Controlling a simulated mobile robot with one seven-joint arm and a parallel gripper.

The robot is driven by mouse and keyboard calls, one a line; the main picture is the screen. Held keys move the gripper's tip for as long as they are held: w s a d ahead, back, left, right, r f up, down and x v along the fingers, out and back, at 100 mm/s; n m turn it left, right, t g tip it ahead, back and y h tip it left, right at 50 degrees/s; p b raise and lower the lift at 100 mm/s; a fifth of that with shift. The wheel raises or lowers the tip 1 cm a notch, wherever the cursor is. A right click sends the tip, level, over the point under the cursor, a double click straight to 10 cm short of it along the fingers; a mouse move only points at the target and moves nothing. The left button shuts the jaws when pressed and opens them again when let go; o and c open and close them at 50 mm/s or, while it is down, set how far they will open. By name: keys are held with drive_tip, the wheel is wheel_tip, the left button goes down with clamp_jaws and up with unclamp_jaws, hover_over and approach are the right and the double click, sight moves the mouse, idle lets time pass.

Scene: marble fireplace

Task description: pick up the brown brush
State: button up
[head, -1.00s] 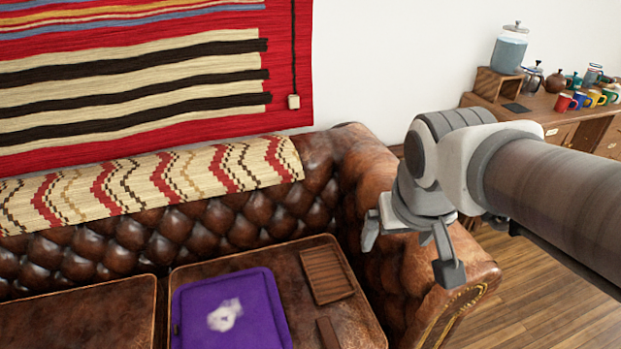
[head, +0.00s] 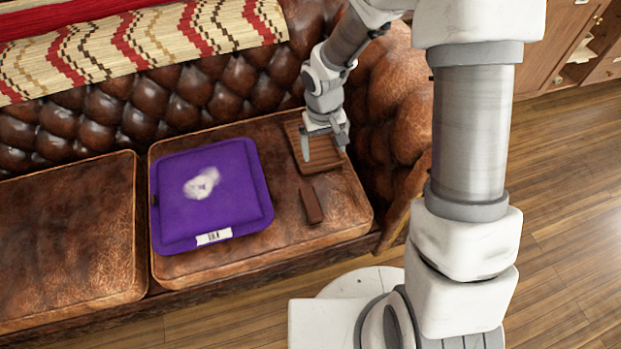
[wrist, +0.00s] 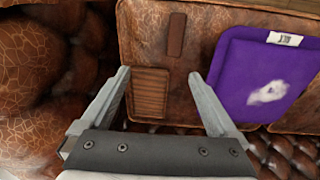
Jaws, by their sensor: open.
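A small, plain brown block, which I take to be the brown brush (head: 311,205), lies on the right leather seat cushion. It lies in front of a slatted brown wooden tray (head: 322,166). My gripper (head: 325,153) is open and empty above the tray area, farther back than the brush. In the wrist view, the brush (wrist: 176,35) lies beyond the fingertips of my gripper (wrist: 160,75), with the tray (wrist: 149,95) showing between the fingers. No bristles show.
A purple cushion-like item (head: 235,190) with a white mark lies left of the brush. The tufted sofa back (head: 180,105) and right armrest (head: 395,120) rise beside my gripper. Bare leather surrounds the brush.

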drive_tip(key=b, duration=0.2)
hover_over(311, 202)
wheel_tip(311, 202, down, 9)
drive_tip(key=shift+g+y, duration=0.3)
drive_tip(key=shift+g, duration=0.1)
drive_tip(key=f+b, duration=0.1)
drive_tip(key=f, duration=0.5)
drive_tip(key=f+b, duration=0.2)
drive_tip(key=f, duration=0.3)
drive_tip(key=shift+s+d+f+b, duration=0.1)
drive_tip(key=shift+s+f+b, duration=0.1)
drive_tip(key=shift+f+b, duration=0.15)
drive_tip(key=shift+w+f+b, duration=0.2)
drive_tip(key=shift+f+b, duration=1)
drive_tip(key=shift+f, duration=1.75)
drive_tip(key=shift+r, duration=0.1)
drive_tip(key=shift+c, duration=0.3)
clamp_jaws()
